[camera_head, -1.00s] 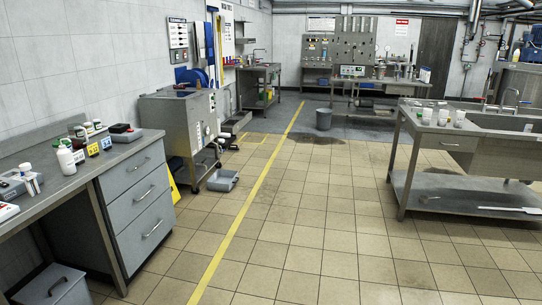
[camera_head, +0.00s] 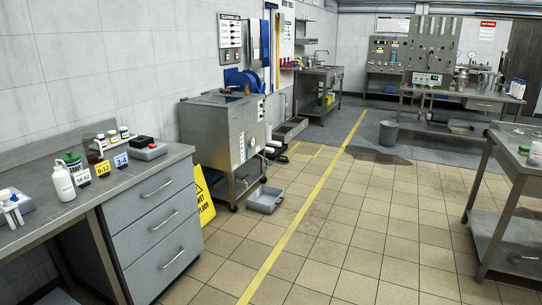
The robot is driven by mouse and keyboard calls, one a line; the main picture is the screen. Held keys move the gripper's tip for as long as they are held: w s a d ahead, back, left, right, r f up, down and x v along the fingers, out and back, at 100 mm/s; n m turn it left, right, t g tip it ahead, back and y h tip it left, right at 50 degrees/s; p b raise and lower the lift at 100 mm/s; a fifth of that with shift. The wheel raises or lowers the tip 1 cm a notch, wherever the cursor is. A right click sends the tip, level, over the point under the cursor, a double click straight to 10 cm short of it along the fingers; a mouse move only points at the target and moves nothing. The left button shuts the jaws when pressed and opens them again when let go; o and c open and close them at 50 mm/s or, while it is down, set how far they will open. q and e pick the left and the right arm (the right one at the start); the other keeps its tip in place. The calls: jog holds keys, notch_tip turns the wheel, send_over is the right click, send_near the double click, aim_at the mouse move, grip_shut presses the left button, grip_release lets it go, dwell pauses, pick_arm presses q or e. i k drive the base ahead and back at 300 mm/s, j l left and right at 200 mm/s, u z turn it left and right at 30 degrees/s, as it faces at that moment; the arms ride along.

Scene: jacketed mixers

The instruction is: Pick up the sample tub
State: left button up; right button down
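Neither of my grippers is in view. I cannot tell for sure which thing is the sample tub. On the right table (camera_head: 505,150) a white cup-like container (camera_head: 535,152) is partly cut off by the picture's edge.
A steel jacketed machine (camera_head: 225,140), a yellow floor sign (camera_head: 204,196), a grey floor tray (camera_head: 265,200) and a bin (camera_head: 388,133) stand beyond. The tiled floor (camera_head: 340,240) in the middle is clear.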

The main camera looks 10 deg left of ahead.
aim_at(73, 168)
jog(key=i+l+u, duration=0.1)
jog(key=i+u, duration=0.3)
jog(key=i, duration=2.35)
jog(key=u, duration=1.65)
